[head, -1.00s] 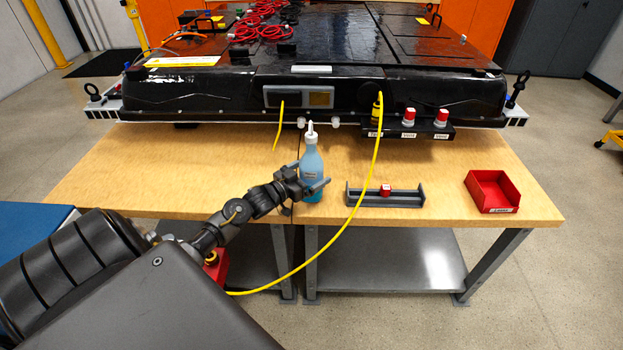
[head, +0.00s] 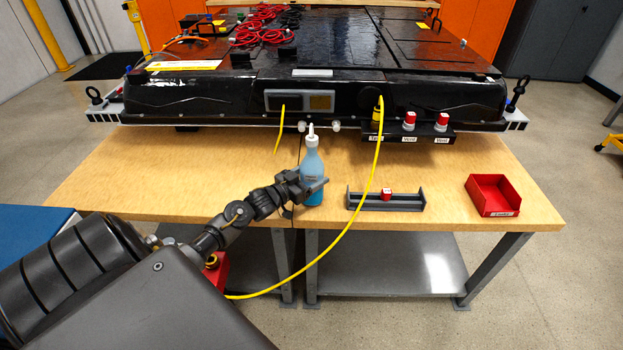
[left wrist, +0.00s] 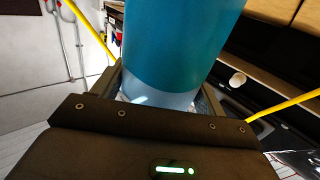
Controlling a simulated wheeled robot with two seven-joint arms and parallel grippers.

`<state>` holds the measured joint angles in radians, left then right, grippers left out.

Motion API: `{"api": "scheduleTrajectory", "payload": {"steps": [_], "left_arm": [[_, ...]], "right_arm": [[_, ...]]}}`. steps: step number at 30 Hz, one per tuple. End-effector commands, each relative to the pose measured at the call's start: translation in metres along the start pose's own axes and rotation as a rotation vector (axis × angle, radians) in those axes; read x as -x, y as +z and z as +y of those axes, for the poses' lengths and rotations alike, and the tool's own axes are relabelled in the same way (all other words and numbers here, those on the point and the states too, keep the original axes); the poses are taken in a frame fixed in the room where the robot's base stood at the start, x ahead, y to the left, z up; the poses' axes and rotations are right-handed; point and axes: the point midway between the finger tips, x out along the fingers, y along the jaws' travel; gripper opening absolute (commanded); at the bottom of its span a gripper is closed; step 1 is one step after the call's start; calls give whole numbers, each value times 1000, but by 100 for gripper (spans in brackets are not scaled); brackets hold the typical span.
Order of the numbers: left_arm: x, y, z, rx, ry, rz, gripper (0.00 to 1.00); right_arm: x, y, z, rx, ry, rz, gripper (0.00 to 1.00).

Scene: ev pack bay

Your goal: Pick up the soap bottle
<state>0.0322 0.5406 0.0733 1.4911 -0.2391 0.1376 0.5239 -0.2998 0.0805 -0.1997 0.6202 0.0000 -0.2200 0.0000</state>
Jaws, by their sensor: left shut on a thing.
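The soap bottle (head: 312,170) is blue and translucent with a white nozzle. It stands upright on the wooden table near the middle of the head view. My left gripper (head: 312,187) is shut on the lower part of the bottle, one finger showing across its front. In the left wrist view the blue bottle (left wrist: 180,45) fills the space between the fingers of my left gripper (left wrist: 160,95). The bottle's base looks to be at the table top; I cannot tell any gap. My right gripper is not in view.
A yellow cable (head: 367,190) loops just right of the bottle. A grey tray (head: 400,205) with a red piece (head: 386,194) and a red bin (head: 492,195) stand to the right. The black battery pack (head: 200,98) is behind. Bare table (head: 140,185) lies to the left.

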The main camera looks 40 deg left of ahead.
Motion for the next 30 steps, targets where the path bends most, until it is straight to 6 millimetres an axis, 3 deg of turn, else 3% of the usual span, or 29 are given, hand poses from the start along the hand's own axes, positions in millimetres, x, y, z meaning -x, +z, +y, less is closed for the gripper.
{"api": "scheduleTrajectory", "payload": {"steps": [6, 15, 22, 30], "left_arm": [[0, -31, 0, -4, 1, 8, 51], [39, -91, -40, -8, -1, 2, 51], [75, -111, -77, -5, -1, 1, 51], [95, -126, -98, -3, -1, 2, 51]], "right_arm": [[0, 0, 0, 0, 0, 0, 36], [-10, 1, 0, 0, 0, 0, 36], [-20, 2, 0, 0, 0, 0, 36], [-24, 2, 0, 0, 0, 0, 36]]}}
